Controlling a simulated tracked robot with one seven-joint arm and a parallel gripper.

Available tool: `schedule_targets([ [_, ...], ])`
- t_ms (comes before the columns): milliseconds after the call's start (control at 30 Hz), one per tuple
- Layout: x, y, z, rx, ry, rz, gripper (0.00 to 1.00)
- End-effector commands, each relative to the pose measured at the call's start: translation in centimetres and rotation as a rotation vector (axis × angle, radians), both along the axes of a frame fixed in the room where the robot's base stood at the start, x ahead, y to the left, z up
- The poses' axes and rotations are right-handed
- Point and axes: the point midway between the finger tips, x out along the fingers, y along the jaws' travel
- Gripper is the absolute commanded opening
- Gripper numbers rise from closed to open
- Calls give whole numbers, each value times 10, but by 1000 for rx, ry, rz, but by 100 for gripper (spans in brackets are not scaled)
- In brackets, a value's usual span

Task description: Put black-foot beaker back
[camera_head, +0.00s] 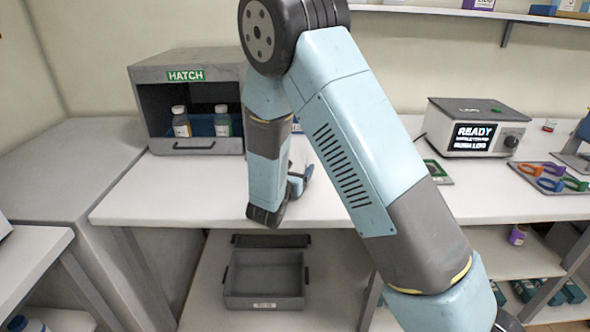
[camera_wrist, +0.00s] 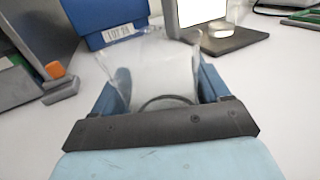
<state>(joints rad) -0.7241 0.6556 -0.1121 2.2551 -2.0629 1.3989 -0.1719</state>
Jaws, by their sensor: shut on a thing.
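In the wrist view, my gripper (camera_wrist: 165,85) is shut on a clear, see-through beaker (camera_wrist: 150,60) between its blue fingers. A dark curved line shows at the beaker's near end; I cannot tell for certain that it is the black foot. In the head view, my gripper (camera_head: 300,180) is low over the white bench, right of the hatch box, largely hidden by my arm. The beaker there is only a faint pale shape. I cannot tell whether it touches the bench.
The grey hatch box (camera_head: 187,74) holds two bottles. A blue box labelled LOT (camera_wrist: 100,18) and a dark stand base (camera_wrist: 240,42) lie beyond the beaker. A tester reading READY (camera_head: 478,112) and a mat with coloured rings (camera_head: 540,170) stand right. The bench's left front is clear.

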Motion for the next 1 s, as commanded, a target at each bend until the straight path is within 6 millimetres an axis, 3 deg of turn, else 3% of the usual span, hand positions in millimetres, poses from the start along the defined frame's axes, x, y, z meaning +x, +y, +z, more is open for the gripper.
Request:
schedule_targets([
  [100,0,0,-2,-1,0,0,40],
  [133,0,0,-2,0,0,0,78],
  [367,0,0,-2,0,0,-1,100],
  [667,0,-1,1,1,0,-1,100],
  [833,-18,8,0,0,1,2,100],
  [1000,-48,21,0,0,1,2,100],
])
